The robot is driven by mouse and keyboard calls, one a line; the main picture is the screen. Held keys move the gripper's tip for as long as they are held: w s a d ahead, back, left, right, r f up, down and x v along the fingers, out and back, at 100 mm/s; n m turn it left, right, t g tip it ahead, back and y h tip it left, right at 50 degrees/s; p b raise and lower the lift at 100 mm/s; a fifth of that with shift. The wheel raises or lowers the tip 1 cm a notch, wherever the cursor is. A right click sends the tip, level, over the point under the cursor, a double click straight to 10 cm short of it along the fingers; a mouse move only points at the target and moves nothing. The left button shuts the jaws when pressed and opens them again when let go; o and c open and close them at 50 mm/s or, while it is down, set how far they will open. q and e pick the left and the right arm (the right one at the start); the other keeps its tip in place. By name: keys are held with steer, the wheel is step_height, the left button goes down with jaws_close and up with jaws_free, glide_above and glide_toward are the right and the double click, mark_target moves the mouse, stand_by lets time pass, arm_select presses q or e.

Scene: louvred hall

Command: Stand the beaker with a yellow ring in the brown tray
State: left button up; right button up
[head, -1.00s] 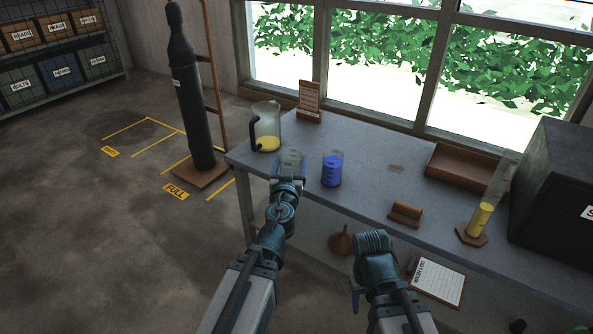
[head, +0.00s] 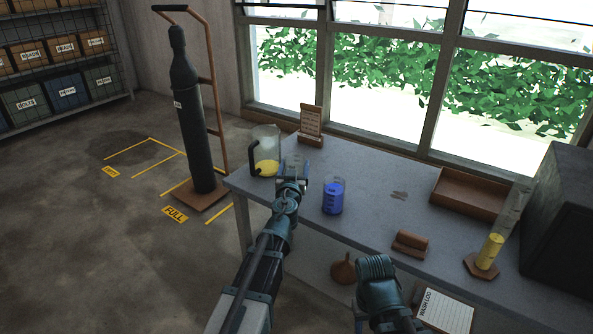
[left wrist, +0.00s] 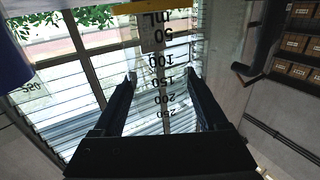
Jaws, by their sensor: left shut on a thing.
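My left gripper (head: 293,178) is shut on a clear beaker (head: 294,161) above the left end of the bench, just right of a jug. In the left wrist view the beaker's dark graduations (left wrist: 166,60) show between the fingers, upside down in the picture, with a yellow ring (left wrist: 150,7) at the top edge. The brown tray (head: 468,208) stands on the bench by the window at the right, well away from the beaker, and looks empty. My right arm is folded low in front of the bench; its fingers do not show clearly.
The bench middle (head: 380,175) is mostly free.

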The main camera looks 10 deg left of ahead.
mark_target(295, 162)
arm_select(q)
steer(key=shift+w+a, duration=0.1)
steer(key=shift+w, duration=0.35)
steer(key=shift+w+a+f+b, duration=0.1)
steer(key=shift+w+f+b, duration=0.15)
steer(key=shift+w, duration=0.3)
steer(key=shift+w+a+f+b, duration=0.1)
steer(key=shift+w+f+b, duration=0.1)
steer(key=shift+w, duration=0.35)
steer(key=shift+s+f+b, duration=0.2)
steer(key=shift+f+b, duration=1)
arm_select(e)
steer(key=f, duration=0.2)
steer(key=d+f, duration=0.1)
steer(key=shift+w+f, duration=0.15)
steer(key=shift+w, duration=0.15)
arm_select(q)
steer(key=shift+f, duration=0.2)
steer(key=o, duration=1.5)
arm_select(e)
steer(key=shift+f, duration=0.15)
